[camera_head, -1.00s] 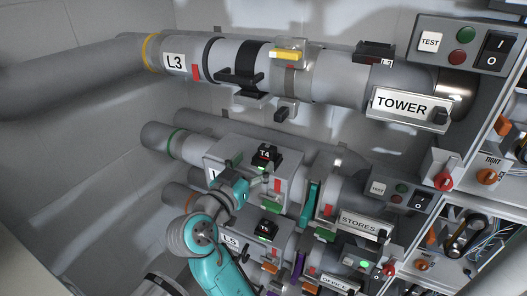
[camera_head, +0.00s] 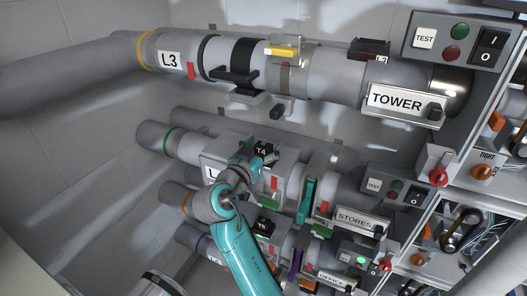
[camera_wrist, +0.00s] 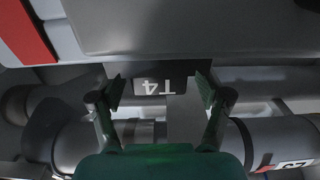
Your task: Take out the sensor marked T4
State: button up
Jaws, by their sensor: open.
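The sensor marked T4 (camera_head: 264,149) is a small black block on top of the grey housing (camera_head: 218,152) of the middle pipe. In the wrist view the T4 sensor (camera_wrist: 160,85) shows its label upside down, between my fingertips. My gripper (camera_head: 252,165) is close in front of the sensor and hides part of it in the head view. In the wrist view my gripper (camera_wrist: 160,88) is open, with one finger on each side of the sensor. I cannot tell whether the fingers touch it.
The lower pipe carries a similar black sensor marked T5 (camera_head: 264,225). The large L3 pipe (camera_head: 330,75) with the TOWER plate (camera_head: 404,101) runs above. The STORES plate (camera_head: 357,220) and switch boxes stand to the right. Bare wall and floor lie left.

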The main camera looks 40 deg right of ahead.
jog(key=c, duration=1.3)
jog(key=shift+o, duration=0.2)
